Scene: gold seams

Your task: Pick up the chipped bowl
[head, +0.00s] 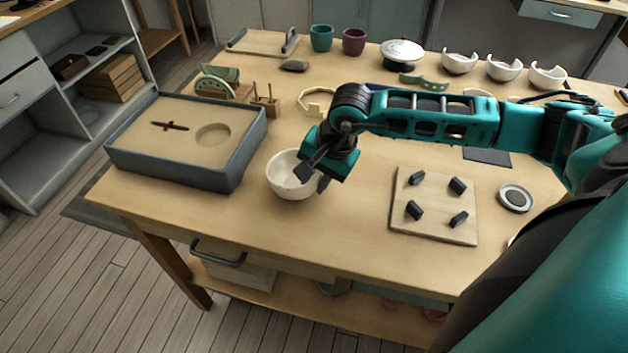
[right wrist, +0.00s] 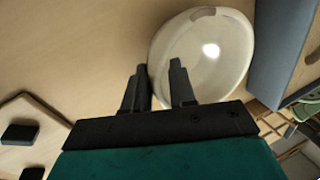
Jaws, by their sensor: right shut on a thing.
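A cream-white bowl (head: 284,184) is at the table's front edge side, right of the grey-rimmed sand tray. In the right wrist view the bowl (right wrist: 205,60) shows a small notch in its far rim. My right gripper (head: 312,179) is shut on the bowl's near right wall. In the right wrist view its fingers (right wrist: 159,66) straddle the rim, one inside and one outside. The bowl looks upright, on or very near the table top. My left gripper is not in view.
The sand tray (head: 119,158) stands close on the left. A board with several dark pegs (head: 434,229) lies to the right, with a small round dish (head: 516,197) beyond it. Several broken white bowls (head: 503,70), a teal cup (head: 321,38) and a purple cup (head: 354,41) line the back.

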